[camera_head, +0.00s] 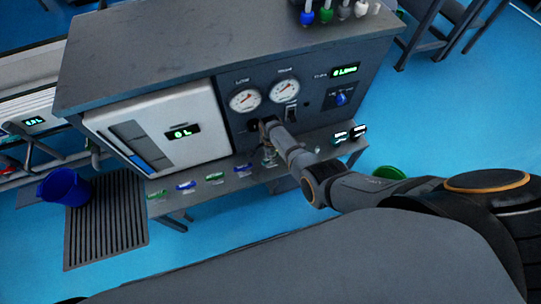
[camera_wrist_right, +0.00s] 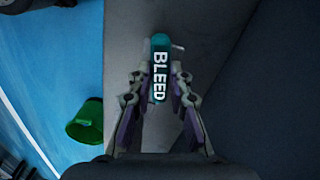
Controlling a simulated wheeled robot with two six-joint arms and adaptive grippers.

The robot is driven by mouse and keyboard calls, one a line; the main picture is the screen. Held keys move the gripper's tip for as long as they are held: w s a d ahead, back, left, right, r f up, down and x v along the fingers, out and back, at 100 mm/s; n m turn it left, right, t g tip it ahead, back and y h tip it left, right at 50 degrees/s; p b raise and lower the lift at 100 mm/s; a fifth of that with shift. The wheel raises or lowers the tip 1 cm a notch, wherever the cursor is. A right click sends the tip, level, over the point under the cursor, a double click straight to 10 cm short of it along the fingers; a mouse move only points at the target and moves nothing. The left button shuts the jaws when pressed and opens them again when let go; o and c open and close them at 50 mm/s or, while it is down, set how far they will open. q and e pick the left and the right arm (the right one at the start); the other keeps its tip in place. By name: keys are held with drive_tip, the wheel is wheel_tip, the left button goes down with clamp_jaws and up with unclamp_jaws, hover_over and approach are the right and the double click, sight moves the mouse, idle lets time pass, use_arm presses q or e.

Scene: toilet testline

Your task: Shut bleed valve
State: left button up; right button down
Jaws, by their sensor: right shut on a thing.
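The bleed valve's teal handle (camera_wrist_right: 160,72), marked BLEED in white on a dark label, is upright in the middle of the right wrist view. My right gripper (camera_wrist_right: 159,86) has its two fingers on either side of the handle, with the tips closed on it. In the head view my right arm reaches in from the right to the front of the grey cabinet (camera_head: 150,50). There the fingers are too small and too covered to make out, and the bleed handle cannot be told for certain. My left gripper is not in view.
Two gauges (camera_head: 245,100) and a blue knob (camera_head: 341,99) are on the cabinet front. Green and blue tagged handles (camera_head: 186,186) line the shelf, with two dark tags (camera_head: 341,137) at its right end.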

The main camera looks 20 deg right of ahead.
drive_tip(key=shift+m, duration=0.9)
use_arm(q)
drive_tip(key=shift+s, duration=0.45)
use_arm(e)
drive_tip(key=shift+m, duration=0.4)
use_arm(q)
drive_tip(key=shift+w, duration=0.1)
use_arm(e)
drive_tip(key=c, duration=1.2)
unclamp_jaws()
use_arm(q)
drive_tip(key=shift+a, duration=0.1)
use_arm(e)
wheel_tip(320, 180, up, 12)
